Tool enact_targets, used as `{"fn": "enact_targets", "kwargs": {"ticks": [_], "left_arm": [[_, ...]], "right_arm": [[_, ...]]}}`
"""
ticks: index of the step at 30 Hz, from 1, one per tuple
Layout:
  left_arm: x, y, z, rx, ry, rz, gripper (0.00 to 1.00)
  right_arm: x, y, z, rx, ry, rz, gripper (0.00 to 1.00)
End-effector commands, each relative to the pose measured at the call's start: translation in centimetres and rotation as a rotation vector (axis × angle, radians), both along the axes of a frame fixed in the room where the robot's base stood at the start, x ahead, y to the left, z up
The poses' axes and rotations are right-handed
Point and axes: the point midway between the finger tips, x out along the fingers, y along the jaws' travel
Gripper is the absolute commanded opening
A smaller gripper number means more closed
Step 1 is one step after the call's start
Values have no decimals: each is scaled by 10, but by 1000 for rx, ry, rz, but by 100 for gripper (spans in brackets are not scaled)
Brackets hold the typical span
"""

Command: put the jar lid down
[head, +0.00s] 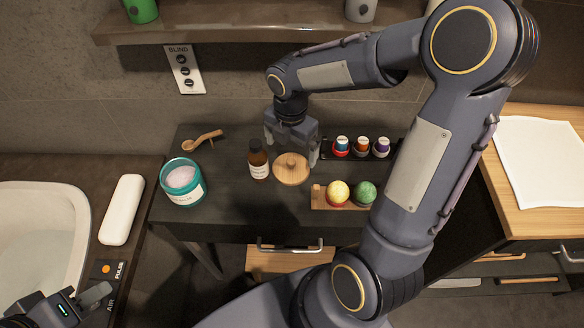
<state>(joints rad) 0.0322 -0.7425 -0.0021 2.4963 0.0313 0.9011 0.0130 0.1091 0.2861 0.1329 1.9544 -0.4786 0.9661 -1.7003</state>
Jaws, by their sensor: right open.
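The round wooden jar lid (292,169) lies flat on the dark vanity table, just right of a brown bottle. My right gripper (292,150) is over the far side of the lid, its fingers spread apart. From this angle I cannot tell whether a finger still touches the lid. The teal jar (184,193) stands uncovered at the table's left, with pale contents showing. My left gripper (92,298) is at the lower left, away from the table; its jaw gap is not clear.
The brown bottle (258,160) stands close to the lid and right gripper. A wooden scoop (203,139) lies behind the jar. A wooden holder (318,198) with yellow and green balls and several small colored bottles (362,146) stand to the right. A basin (30,205) is at left.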

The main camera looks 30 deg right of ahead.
Motion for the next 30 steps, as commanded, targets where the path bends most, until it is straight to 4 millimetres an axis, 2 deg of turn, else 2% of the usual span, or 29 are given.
{"fn": "enact_targets", "kwargs": {"ticks": [15,24,25,30], "left_arm": [[0,0,-10,0,0,0,36],[0,0,-10,0,0,0,36],[0,0,-10,0,0,0,36],[0,0,-10,0,0,0,36]], "right_arm": [[2,0,-68,1,5,-1,100],[3,0,-73,2,1,-2,100],[3,0,-73,2,1,-2,99],[3,0,-73,2,1,-2,76]]}}
